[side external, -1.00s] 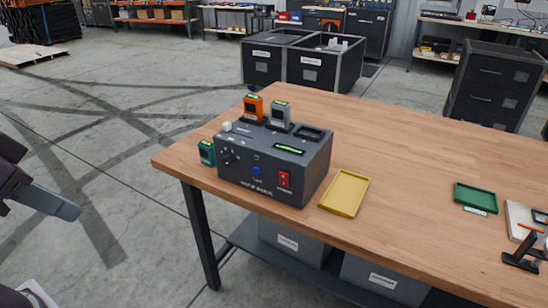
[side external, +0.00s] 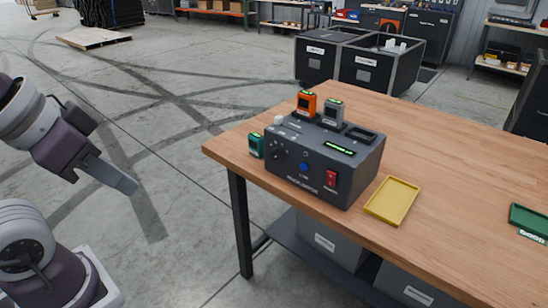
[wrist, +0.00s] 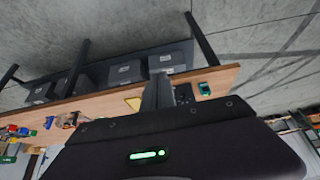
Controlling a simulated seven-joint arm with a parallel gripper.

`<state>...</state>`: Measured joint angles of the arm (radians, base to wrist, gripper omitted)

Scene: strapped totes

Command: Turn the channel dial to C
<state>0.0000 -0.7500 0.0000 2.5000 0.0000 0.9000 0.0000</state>
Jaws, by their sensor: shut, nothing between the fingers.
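The channel dial (side external: 277,154) is a dark round knob at the left of the front panel of a dark grey box (side external: 319,160). The letters around it are too small to read, so I cannot tell its setting. The box stands on the near left corner of a wooden table (side external: 445,135). My gripper (side external: 127,183) is shut and empty, left of the table and well apart from the dial. In the wrist view, my gripper (wrist: 157,92) hides part of the box (wrist: 184,94).
An orange handset (side external: 306,104) and a grey one (side external: 333,112) stand in the box's top. A teal handset (side external: 256,145) stands at its left. A blue button (side external: 303,167) and red switch (side external: 331,179) share the panel. A yellow tray (side external: 392,199) lies to the right.

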